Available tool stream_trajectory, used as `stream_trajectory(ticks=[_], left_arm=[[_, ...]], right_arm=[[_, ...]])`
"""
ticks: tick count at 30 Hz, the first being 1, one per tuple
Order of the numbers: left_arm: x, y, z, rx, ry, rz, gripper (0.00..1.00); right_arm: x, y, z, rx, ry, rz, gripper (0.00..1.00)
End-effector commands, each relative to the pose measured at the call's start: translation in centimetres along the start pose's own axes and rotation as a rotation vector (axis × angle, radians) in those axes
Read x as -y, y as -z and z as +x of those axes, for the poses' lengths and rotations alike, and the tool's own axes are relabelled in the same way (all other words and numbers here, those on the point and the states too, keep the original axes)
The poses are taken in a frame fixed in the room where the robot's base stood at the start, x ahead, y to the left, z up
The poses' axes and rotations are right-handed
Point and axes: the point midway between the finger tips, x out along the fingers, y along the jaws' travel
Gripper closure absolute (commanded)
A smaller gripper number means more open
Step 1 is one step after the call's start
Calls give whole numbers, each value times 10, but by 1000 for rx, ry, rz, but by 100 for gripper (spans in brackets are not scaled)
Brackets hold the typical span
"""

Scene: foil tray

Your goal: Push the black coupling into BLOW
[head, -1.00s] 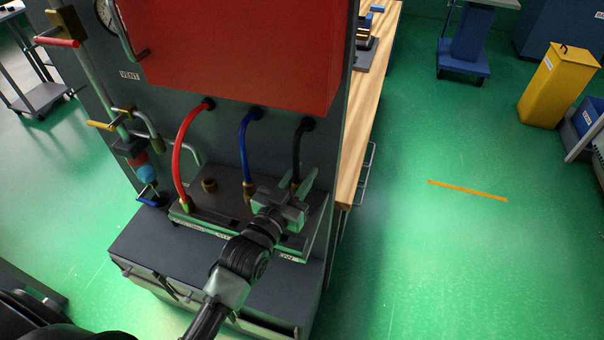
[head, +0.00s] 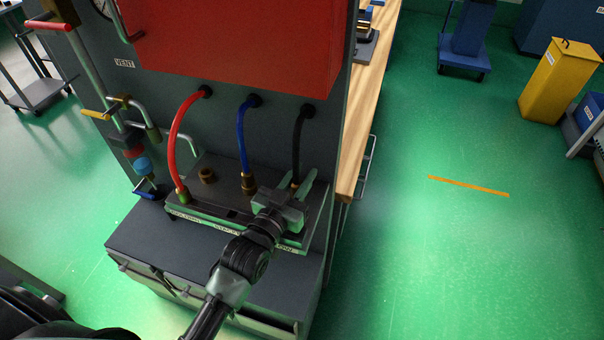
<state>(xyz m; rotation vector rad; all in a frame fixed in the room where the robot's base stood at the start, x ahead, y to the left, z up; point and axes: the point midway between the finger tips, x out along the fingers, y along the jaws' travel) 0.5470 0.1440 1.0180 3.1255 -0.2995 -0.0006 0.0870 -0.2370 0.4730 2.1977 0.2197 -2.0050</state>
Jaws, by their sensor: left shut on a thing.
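An open brass port (head: 207,176) stands between the red and blue hoses. My right gripper is not in view.
The red hose (head: 172,150) and the blue hose (head: 241,140) run down to the plate left of my gripper. The red cabinet (head: 235,50) overhangs the back. Pipes and valves (head: 125,115) stand at the left. A wooden bench (head: 360,130) is behind right.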

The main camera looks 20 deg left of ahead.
Motion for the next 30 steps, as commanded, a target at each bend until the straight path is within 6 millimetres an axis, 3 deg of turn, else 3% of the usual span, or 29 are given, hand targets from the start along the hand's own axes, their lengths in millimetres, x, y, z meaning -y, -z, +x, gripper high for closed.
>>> stream_trajectory(ticks=[11,12,14,24,30], left_arm=[[0,-4,0,1,0,0,100],[0,-4,0,1,0,0,64],[0,-4,0,1,0,0,50],[0,-4,-2,2,0,0,50],[0,-7,-28,3,0,0,50]], right_arm=[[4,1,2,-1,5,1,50],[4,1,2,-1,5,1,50],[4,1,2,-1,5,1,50],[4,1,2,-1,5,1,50],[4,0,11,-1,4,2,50]])
